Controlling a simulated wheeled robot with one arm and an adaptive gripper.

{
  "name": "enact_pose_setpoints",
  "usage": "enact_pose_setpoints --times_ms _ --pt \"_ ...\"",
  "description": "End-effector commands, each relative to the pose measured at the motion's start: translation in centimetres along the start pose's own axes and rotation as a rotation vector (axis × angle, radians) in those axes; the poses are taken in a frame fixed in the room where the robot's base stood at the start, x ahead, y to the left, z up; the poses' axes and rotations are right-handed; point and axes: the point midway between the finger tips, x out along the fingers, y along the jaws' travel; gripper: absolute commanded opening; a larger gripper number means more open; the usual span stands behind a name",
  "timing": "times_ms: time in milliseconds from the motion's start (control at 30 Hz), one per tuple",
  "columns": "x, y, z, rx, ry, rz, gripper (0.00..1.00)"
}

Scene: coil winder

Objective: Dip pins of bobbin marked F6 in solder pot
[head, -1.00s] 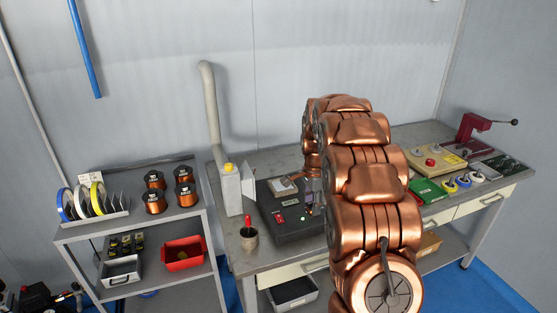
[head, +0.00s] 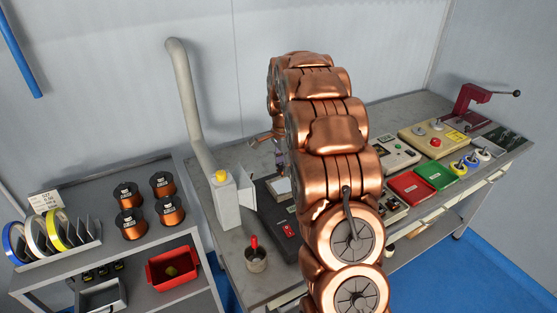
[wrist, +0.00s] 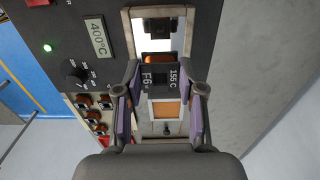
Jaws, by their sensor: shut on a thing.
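My gripper (wrist: 160,108) is shut on a black bobbin (wrist: 160,76) with a copper winding, its flange marked F6 and 155 C. The bobbin is between the purple finger pads. The solder pot (wrist: 178,42) is a bright, mirror-like square opening just beyond the bobbin in the wrist view, with a dark reflection in it. I cannot see the pins or tell the gap to the solder. In the head view my gripper (head: 279,152) is small, at the far side of the pot (head: 281,187), partly hidden by my arm. The station's display (wrist: 100,37) reads 400°C, and its light is green.
Several bobbins sit in a tray (wrist: 78,98). Red and green trays (head: 410,187) lie to the right. A shelf with copper spools (head: 170,212) is at left.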

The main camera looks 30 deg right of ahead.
Motion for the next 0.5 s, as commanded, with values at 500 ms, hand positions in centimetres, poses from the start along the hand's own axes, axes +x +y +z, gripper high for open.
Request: enact_pose_setpoints --times_ms 500 --pt "3.5 0.0 0.2 -0.003 0.000 0.001 0.04"
